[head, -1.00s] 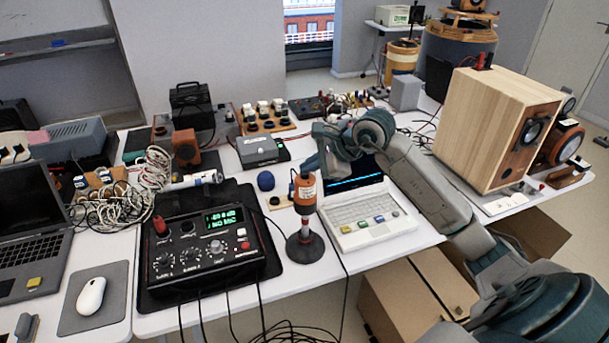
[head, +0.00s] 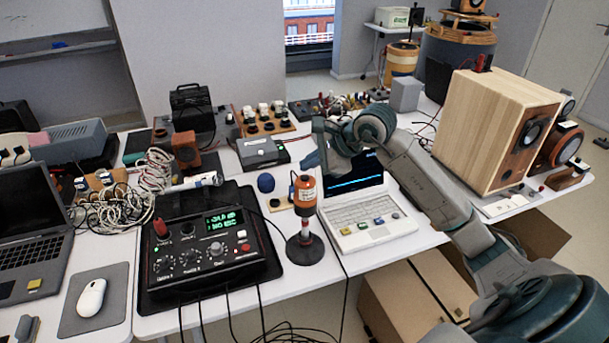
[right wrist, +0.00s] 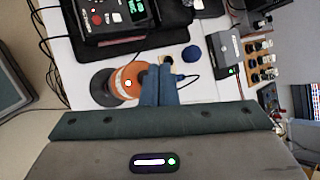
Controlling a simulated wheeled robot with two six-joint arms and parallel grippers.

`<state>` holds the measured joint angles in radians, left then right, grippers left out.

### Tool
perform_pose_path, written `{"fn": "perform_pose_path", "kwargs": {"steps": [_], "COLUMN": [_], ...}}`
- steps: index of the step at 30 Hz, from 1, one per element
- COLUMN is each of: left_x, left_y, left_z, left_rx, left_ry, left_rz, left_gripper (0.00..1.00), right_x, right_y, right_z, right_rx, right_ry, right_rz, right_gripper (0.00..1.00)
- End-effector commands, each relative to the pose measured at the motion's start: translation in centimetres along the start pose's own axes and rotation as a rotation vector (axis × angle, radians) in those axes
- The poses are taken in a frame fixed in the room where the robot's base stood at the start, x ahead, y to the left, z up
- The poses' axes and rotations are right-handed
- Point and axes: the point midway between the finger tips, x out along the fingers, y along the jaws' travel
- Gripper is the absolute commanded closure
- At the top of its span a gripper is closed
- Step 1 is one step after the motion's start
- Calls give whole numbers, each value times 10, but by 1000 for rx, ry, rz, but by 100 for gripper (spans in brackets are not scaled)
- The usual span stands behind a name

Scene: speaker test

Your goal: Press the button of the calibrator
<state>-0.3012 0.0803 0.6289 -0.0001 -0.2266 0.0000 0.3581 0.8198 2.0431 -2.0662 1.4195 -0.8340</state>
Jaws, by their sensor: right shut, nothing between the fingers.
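The calibrator (head: 304,192) is an orange cylinder with a dark top, upright on a stand with a round dark base (head: 305,249). It also shows in the right wrist view (right wrist: 128,86), where a small bright white spot is on it. My right gripper (head: 312,163) is shut and empty, just above and behind the calibrator's top, seemingly apart from it. In the right wrist view its closed fingers (right wrist: 160,84) lie beside the calibrator. I cannot make out the button clearly. My left gripper is not in view.
A black meter (head: 208,248) with a green display and knobs stands left of the calibrator. A white laptop (head: 362,214) is close on the right, a blue ball (head: 265,183) to the left behind. A wooden speaker (head: 490,125) stands far right. Cables hang over the front edge.

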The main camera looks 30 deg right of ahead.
Motion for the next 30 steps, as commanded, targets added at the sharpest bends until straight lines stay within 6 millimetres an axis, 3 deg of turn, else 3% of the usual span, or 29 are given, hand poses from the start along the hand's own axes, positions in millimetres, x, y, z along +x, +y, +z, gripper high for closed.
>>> {"fn": "perform_pose_path", "kwargs": {"steps": [8, 24, 30], "left_x": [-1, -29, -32], "left_y": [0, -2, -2], "left_z": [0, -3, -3], "left_rx": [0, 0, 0], "left_ry": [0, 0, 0], "left_rz": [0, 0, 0], "left_gripper": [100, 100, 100], "right_x": [-2, -38, -42], "right_y": [-1, -28, -31], "right_z": [1, 28, 31], "right_rx": [0, 0, 0], "right_ry": [0, -1, 0], "right_rz": [0, -2, 0], "right_gripper": [100, 100, 100]}}
